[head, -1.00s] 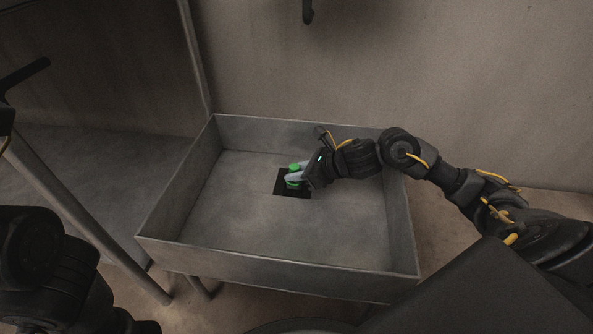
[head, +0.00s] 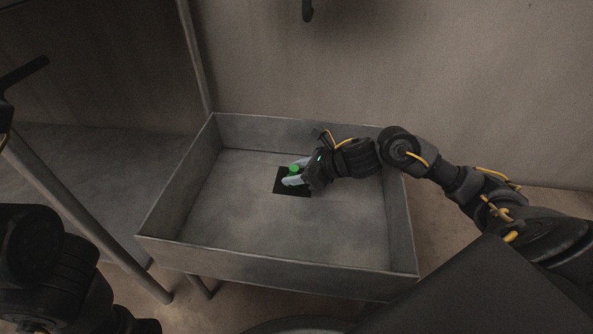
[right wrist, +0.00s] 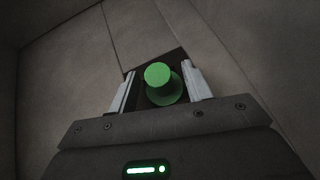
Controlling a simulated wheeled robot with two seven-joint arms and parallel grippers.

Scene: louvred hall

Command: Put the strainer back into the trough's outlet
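The green strainer (right wrist: 158,76), with a round knob above a wider round flange, stands within the dark square outlet (head: 283,189) in the trough's floor. Its knob (head: 294,168) shows in the head view. I cannot tell how deep it sits. My right gripper (head: 291,180) reaches down into the trough from the right. In the right wrist view its pale fingers (right wrist: 161,85) are apart on either side of the strainer, with gaps beside the knob. The fingers hide the strainer's lower part in the head view. My left gripper is not clearly in view.
The grey metal trough (head: 270,225) has raised walls all round and an otherwise bare floor. It stands on legs near the back wall (head: 450,90). A slanting metal post (head: 85,220) stands at its left.

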